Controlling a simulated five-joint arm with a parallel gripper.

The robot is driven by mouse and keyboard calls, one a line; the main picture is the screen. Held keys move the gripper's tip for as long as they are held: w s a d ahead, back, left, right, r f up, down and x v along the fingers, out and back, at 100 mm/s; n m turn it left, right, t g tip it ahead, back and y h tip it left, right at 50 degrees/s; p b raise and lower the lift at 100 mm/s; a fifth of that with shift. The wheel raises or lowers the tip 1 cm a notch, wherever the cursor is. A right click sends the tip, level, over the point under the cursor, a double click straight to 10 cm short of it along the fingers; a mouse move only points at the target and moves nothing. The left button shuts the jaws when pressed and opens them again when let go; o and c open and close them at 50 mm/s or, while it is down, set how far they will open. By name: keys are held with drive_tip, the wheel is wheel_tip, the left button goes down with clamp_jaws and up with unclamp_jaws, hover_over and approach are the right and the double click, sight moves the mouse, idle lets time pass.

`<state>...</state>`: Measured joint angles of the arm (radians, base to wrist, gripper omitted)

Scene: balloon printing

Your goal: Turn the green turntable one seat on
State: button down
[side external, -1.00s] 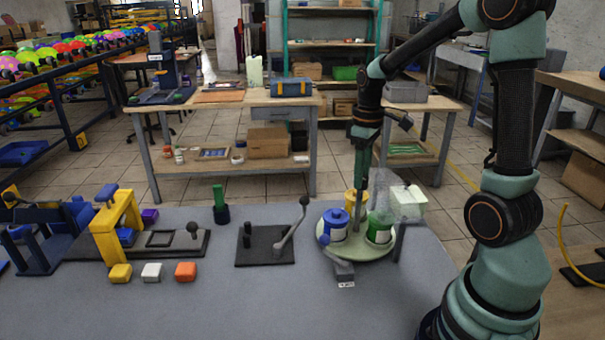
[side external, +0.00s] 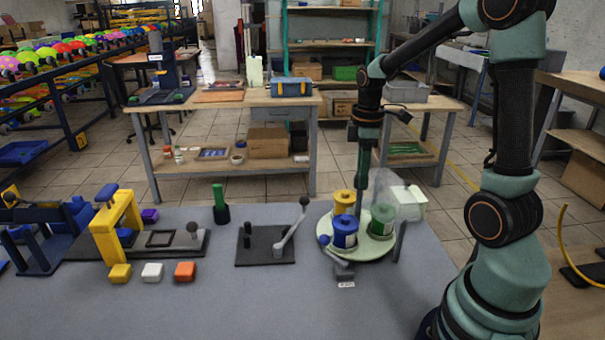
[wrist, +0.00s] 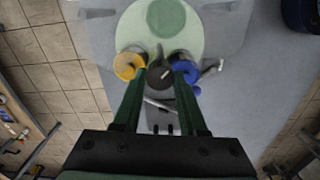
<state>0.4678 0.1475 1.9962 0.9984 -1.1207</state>
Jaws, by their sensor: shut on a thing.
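The pale green turntable (side external: 370,249) is a round disc at the right of the grey table. It carries a yellow pot (side external: 343,202) at the back left, a blue pot (side external: 344,233) at the front left and a green pot (side external: 382,220) at the right. My gripper (side external: 363,206) reaches down among the pots. In the wrist view its fingers close on a dark round knob (wrist: 160,76), between the yellow pot (wrist: 127,65) and the blue pot (wrist: 186,71). The knob is hidden in the side view.
A grey lever with a blue ball (side external: 325,240) stands at the turntable's front left edge. A clear box-like part (side external: 404,200) stands close behind right. A black plate with a lever (side external: 267,250) lies left of it.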

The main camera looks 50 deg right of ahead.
drive_tip(key=shift+w+r+n, duration=0.1)
drive_tip(key=shift+n, duration=1.75)
drive_tip(key=shift+r+n, duration=0.1)
drive_tip(key=shift+n, duration=5.25)
drive_tip(key=c, duration=0.6)
unclamp_jaws()
drive_tip(key=shift+o, duration=0.8)
drive_tip(key=shift+f, duration=0.1)
wheel_tip(320, 180, up, 12)
